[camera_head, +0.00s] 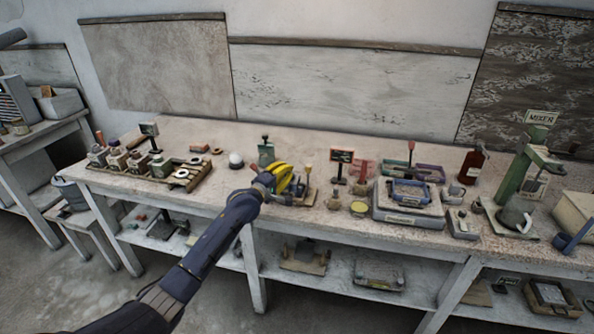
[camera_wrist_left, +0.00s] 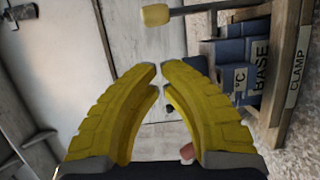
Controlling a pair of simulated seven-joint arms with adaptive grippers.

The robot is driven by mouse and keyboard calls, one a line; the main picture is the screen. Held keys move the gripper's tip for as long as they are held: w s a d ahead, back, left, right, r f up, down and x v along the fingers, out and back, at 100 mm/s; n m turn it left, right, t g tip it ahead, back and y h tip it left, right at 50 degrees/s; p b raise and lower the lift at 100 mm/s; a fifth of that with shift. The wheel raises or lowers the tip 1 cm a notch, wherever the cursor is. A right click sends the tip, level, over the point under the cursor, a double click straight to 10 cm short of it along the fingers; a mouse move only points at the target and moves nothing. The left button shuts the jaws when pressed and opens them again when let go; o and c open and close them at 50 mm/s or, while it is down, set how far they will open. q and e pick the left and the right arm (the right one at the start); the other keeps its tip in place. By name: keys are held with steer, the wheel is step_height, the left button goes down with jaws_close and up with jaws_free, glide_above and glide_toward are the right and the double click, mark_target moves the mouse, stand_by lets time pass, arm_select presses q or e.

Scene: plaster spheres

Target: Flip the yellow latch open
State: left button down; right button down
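My left gripper (camera_head: 290,180) has yellow fingers and reaches over the front of the workbench in the head view. In the left wrist view its fingertips (camera_wrist_left: 160,70) nearly meet, with only a thin gap and nothing seen between them. A pale yellow knob on a dark rod (camera_wrist_left: 156,14) shows beyond the fingertips, apart from them; it may be the latch. It belongs beside a stand labelled CLAMP (camera_wrist_left: 292,70). In the head view a yellowish knob on a post (camera_head: 308,167) stands just right of the gripper. My right gripper is not in view.
Blue blocks marked BASE and °C (camera_wrist_left: 240,75) sit close to the right of the fingers.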

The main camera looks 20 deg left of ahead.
arm_select(q)
steer(key=shift+w+d+f, duration=0.1)
steer(key=shift+w+d, duration=0.4)
steer(key=shift+d, duration=0.4)
steer(key=shift+w+d, duration=0.5)
steer(key=shift+d, duration=0.35)
steer(key=shift+d, duration=0.1)
steer(key=shift+d+m, duration=0.3)
steer(key=shift+d+r+m, duration=0.2)
steer(key=shift+d+m, duration=0.1)
steer(key=shift+d, duration=0.05)
steer(key=d+m+g+y, duration=0.1)
steer(key=d+m, duration=0.4)
steer(key=d, duration=0.2)
steer(key=shift+w+f+m+g+y, duration=0.25)
steer(key=shift+f+m+g+y, duration=0.05)
steer(key=shift+f+g+y, duration=0.1)
